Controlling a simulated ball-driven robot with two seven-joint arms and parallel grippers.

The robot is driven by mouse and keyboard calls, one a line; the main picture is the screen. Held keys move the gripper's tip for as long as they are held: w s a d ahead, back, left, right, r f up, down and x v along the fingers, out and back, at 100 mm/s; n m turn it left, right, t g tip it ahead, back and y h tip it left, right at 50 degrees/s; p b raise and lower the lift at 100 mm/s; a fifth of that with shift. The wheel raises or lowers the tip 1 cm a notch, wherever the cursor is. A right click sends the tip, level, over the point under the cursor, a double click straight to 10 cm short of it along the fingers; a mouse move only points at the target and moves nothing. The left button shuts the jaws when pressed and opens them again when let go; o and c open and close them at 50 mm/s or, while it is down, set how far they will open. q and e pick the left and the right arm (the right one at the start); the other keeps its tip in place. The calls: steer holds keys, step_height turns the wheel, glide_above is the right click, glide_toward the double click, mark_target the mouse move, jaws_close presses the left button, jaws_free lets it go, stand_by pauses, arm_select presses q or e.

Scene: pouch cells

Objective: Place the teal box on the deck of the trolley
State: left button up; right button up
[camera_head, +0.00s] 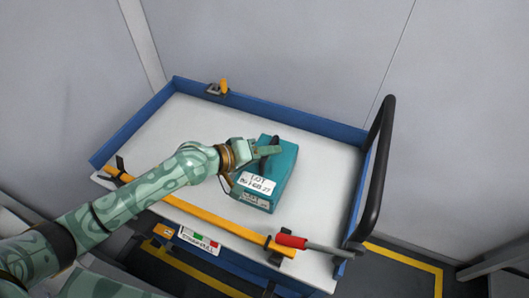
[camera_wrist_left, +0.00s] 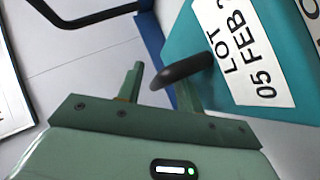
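The teal box (camera_head: 283,180) with a white lot label sits on the white deck (camera_head: 325,165) of the trolley, right of the deck's middle. It looks upright and resting on the deck. A dark handle (camera_wrist_left: 183,70) sticks out from the box. My left gripper (camera_head: 270,152) is at the box's top by this handle. In the left wrist view my left gripper (camera_wrist_left: 160,80) has its two green fingers apart. The dark handle lies between them, close to the right finger, with a gap to the left finger. My right gripper is not in view.
Blue walls (camera_head: 300,122) edge the deck's back and sides. A yellow bar (camera_head: 215,220) with a red grip (camera_head: 291,241) runs along the front. A black push handle (camera_head: 377,170) rises at the right. An orange-topped latch (camera_head: 222,87) sits on the back wall. The deck's left part is clear.

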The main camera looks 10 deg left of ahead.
arm_select(q)
steer(key=p+v, duration=0.2)
steer(key=v, duration=1)
steer(key=shift+s, duration=0.1)
